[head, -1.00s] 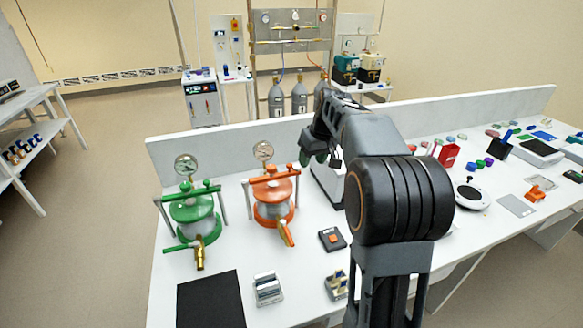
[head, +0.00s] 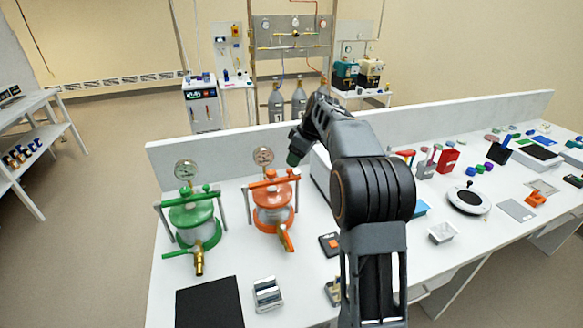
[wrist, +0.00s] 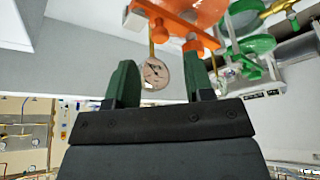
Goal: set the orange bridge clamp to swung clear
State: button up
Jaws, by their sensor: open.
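The orange bridge clamp (head: 272,181) lies as a bar across the top of the orange-lidded vessel (head: 273,213) on the bench, with grey legs at both sides. A round gauge (head: 263,156) stands behind the bar. My gripper (head: 297,152) is above and to the right of the clamp, apart from it; its tips are hard to make out in the head view. In the wrist view, my gripper (wrist: 161,82) is open and empty, its two green fingers apart. The orange clamp (wrist: 165,14) shows at the top there, beyond the fingers, with the gauge (wrist: 154,73) between them.
A similar green vessel (head: 193,217) stands left of the orange one. A black mat (head: 210,303), a small grey block (head: 267,293) and a dark box with an orange top (head: 331,244) lie in front. The bench's low back wall (head: 230,142) runs behind.

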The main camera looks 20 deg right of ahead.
aim_at(290, 170)
jog(key=shift+x, duration=2.75)
jog(key=shift+c, duration=0.2)
grip_shut()
